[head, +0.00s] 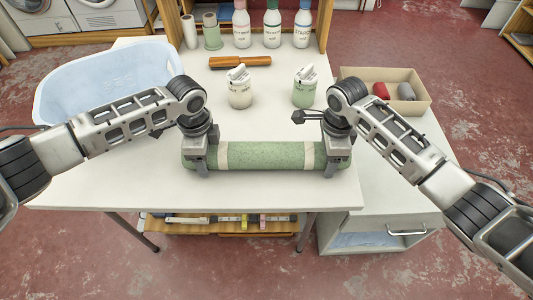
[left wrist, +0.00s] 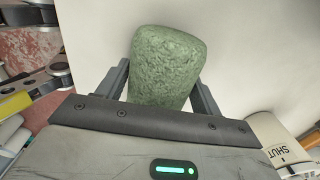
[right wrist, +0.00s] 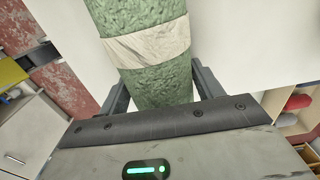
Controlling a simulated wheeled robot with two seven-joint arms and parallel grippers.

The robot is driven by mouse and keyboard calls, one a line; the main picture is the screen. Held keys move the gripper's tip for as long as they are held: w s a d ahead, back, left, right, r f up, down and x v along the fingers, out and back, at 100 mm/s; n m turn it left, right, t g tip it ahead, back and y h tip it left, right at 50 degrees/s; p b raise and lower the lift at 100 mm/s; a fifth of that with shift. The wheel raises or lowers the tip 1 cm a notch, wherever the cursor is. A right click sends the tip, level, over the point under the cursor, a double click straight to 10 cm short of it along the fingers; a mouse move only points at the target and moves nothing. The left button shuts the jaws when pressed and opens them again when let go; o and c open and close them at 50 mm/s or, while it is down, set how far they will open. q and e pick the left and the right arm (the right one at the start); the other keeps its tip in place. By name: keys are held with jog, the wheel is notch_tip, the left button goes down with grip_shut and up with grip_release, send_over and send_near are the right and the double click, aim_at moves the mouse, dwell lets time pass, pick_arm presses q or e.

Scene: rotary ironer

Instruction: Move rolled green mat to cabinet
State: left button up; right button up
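The rolled green mat (head: 270,155) lies crosswise near the front of the white table, with a pale band near each end. My left gripper (head: 197,165) straddles its left end; in the left wrist view the fingers press against both sides of the green roll (left wrist: 165,65). My right gripper (head: 334,163) straddles its right end; in the right wrist view the fingers sit against the roll (right wrist: 160,85) beside a pale band (right wrist: 150,45). Any gap under the mat cannot be made out. A white cabinet (head: 405,232) with a handle stands at the table's right front.
A pale blue basin (head: 70,90) is at left. A cardboard box (head: 392,75) with rolls is at right. The table front is clear.

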pick_arm(q)
jog(key=c, duration=0.8)
pick_arm(e)
jog(key=c, duration=0.8)
pick_arm(q)
jog(key=shift+r, duration=0.1)
pick_arm(e)
jog(key=shift+r, duration=0.1)
